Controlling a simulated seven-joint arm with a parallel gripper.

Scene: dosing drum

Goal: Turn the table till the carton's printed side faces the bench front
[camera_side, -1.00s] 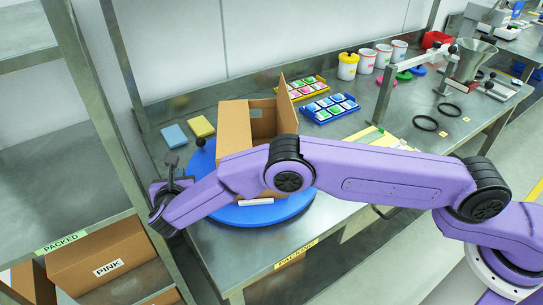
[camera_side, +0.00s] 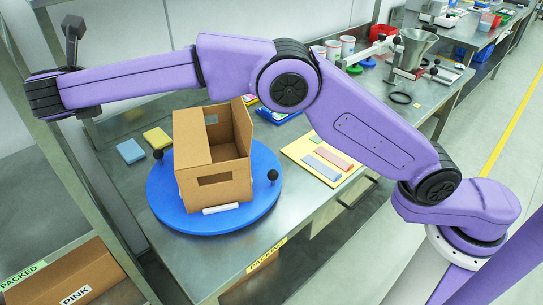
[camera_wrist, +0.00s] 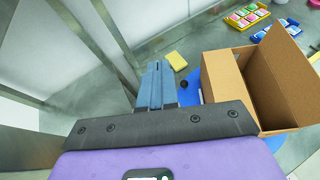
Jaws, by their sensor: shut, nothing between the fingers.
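The brown carton (camera_side: 215,185) stands open-topped on the blue round turntable (camera_side: 250,215), one flap raised at its right. Its wall towards the bench front has a slot cut in it, and I see no print there; its far sides are hidden. Black knobs (camera_side: 272,175) stand on the turntable rim, and a white strip (camera_side: 220,209) lies at the carton's foot. The wrist view shows the carton (camera_wrist: 262,85) at the right, part of the turntable (camera_wrist: 190,92) beside it. My gripper (camera_wrist: 157,66) is shut and empty, left of the carton and apart from it.
A blue pad (camera_side: 130,151) and a yellow pad (camera_side: 157,137) lie behind the turntable. A cream board (camera_side: 320,160) with strips lies to its right. A metal rack (camera_side: 60,150) with a carton marked PINK (camera_side: 75,290) stands at the left.

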